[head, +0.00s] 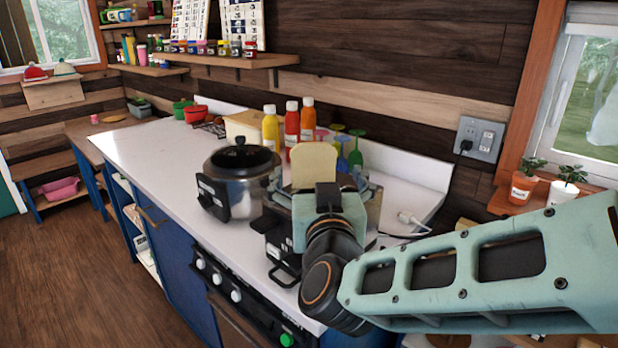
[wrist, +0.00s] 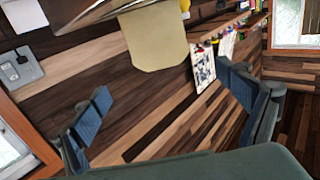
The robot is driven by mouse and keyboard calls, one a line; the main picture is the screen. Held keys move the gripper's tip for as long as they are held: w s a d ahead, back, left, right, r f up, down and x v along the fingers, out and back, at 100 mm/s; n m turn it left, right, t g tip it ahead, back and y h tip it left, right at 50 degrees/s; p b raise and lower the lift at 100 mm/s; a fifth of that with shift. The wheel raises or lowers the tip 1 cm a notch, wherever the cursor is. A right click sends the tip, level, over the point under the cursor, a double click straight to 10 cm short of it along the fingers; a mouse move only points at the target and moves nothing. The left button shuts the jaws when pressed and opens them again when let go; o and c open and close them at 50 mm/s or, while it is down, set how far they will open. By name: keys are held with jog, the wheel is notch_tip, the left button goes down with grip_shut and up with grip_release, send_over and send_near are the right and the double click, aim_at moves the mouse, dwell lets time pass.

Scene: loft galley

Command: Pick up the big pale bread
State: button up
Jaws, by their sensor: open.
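The big pale bread (head: 314,165) is a flat, pale-yellow slice standing upright, its lower part hidden, in a metal toaster (head: 374,207) on the counter. In the wrist view the bread (wrist: 155,40) appears upside down, below the metal toaster top (wrist: 85,14) at the upper edge. My gripper (wrist: 168,98) is open, with its two blue-padded fingers wide apart and nothing between them. The bread lies beyond the fingers, apart from them. In the head view my arm hides much of the toaster, and the fingertips cannot be made out.
A steel pot with a black lid (head: 243,160) stands left of the toaster. Sauce bottles (head: 292,124) and coloured glasses (head: 356,150) stand behind it. A wall outlet (head: 481,138) and two potted plants (head: 526,183) are at the right. The counter's left stretch (head: 150,150) is clear.

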aim_at(314, 147)
jog(key=shift+w+a+r+p, duration=0.2)
jog(key=shift+w+p, duration=0.3)
jog(key=shift+p, duration=0.55)
jog(key=w+p, duration=0.1)
jog(key=p, duration=0.2)
jog(key=w+p, duration=0.2)
jog(key=p, duration=0.2)
jog(key=shift+a+r, duration=0.2)
jog(key=shift+r, duration=0.2)
jog(key=shift+w+a+f+p, duration=0.15)
jog(key=shift+w+a+p, duration=0.3)
jog(key=shift+p, duration=0.6)
jog(key=shift+w+d+p, duration=0.1)
jog(key=shift+d+p, duration=0.5)
jog(key=shift+p, duration=0.05)
jog(key=shift+w+a+f+p, duration=0.15)
jog(key=shift+w+f+p, duration=0.15)
jog(key=shift+p, duration=0.1)
jog(key=w, duration=0.1)
jog(key=w+p, duration=0.1)
jog(key=w+r, duration=0.1)
jog(key=w, duration=0.1)
jog(key=shift+a, duration=0.3)
jog(key=shift+w, duration=0.55)
jog(key=c, duration=1.2)
